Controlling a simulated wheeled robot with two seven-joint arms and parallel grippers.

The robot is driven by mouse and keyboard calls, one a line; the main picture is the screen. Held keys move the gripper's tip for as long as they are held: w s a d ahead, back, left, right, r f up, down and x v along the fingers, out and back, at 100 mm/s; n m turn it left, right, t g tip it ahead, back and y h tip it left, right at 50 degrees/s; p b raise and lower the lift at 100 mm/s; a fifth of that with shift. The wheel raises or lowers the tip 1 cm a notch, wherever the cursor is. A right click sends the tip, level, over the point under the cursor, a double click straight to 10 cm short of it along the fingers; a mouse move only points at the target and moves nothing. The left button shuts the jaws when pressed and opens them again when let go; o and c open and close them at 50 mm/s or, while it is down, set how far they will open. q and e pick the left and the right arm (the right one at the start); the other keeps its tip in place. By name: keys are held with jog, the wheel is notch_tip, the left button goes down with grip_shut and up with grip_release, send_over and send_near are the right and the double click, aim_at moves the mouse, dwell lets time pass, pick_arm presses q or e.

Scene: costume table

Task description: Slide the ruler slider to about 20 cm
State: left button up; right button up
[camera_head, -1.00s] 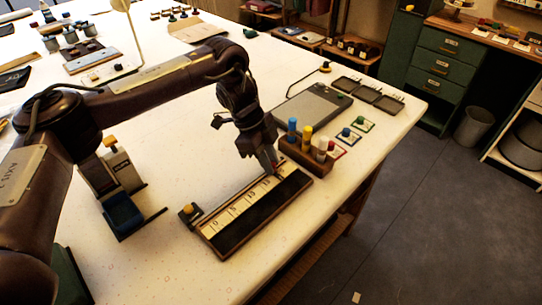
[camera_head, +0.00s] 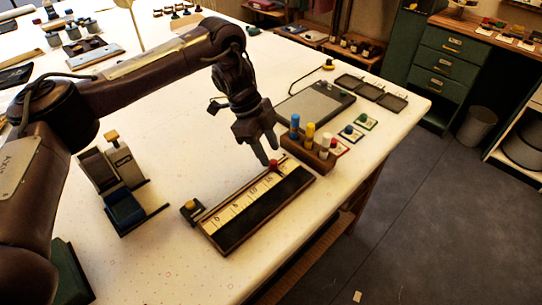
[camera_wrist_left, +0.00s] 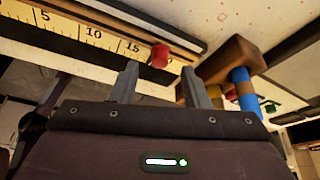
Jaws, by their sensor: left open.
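The ruler (camera_head: 238,204) lies on the white table in a dark wooden frame with a black strip along its near side. Its red slider knob (camera_head: 273,163) is toward the far right end. In the left wrist view the red knob (camera_wrist_left: 159,56) is just past the 15 mark of the ruler (camera_wrist_left: 72,27), near where 20 would fall; no 20 label is readable. My left gripper (camera_head: 271,156) is open and empty, its fingers apart above the knob's end of the ruler. In the left wrist view the open fingers (camera_wrist_left: 158,82) appear apart from the knob.
A wooden block with coloured pegs (camera_head: 309,149) stands close right of the ruler's far end. A grey tablet-like board (camera_head: 315,102) lies behind it. A blue-fronted holder (camera_head: 124,210) stands left. The table's right edge is near; front table is clear.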

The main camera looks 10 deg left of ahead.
pick_arm(q)
jog(key=v, duration=0.5)
dwell(0.4)
